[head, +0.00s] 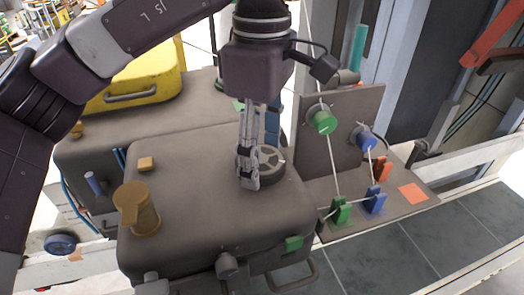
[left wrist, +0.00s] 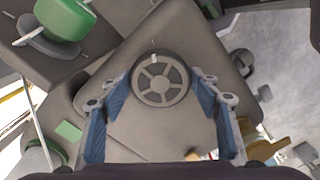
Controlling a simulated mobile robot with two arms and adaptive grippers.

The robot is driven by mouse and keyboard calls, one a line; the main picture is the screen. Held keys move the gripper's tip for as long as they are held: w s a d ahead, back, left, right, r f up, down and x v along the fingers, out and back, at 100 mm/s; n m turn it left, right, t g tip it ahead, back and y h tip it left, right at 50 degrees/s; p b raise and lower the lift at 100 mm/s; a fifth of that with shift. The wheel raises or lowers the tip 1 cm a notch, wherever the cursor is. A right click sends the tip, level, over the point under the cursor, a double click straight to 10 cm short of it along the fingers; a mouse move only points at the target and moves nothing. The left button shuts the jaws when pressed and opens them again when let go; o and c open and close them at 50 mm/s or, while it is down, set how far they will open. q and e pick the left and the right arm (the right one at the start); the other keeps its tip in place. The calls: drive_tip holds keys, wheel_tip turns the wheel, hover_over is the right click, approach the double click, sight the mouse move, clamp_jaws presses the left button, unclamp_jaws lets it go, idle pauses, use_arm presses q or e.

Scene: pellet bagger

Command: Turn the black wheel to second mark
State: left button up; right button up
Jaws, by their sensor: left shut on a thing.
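The black wheel (head: 270,160) is a round, spoked handwheel lying flat on top of the front grey housing (head: 195,215). In the left wrist view the wheel (left wrist: 160,88) shows a small white mark on its rim, toward the top of the picture. My left gripper (head: 250,180) reaches down from above, with its fingers at the wheel. In the left wrist view the blue-grey fingers of my left gripper (left wrist: 160,80) stand on both sides of the wheel, shut on its rim. Marks on the housing are too small to read clearly. My right gripper is not in view.
A brown knob (head: 138,208) and a small tan block (head: 146,163) are on the housing, left of the wheel. A yellow case (head: 140,80) sits behind. At right, a panel carries a green spool (head: 322,121) and a blue spool (head: 364,139), with strings to clips below.

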sight(262, 159)
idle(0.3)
use_arm(q)
drive_tip(key=o, duration=1.2)
drive_tip(key=shift+c, duration=0.2)
wheel_tip(262, 159, up, 12)
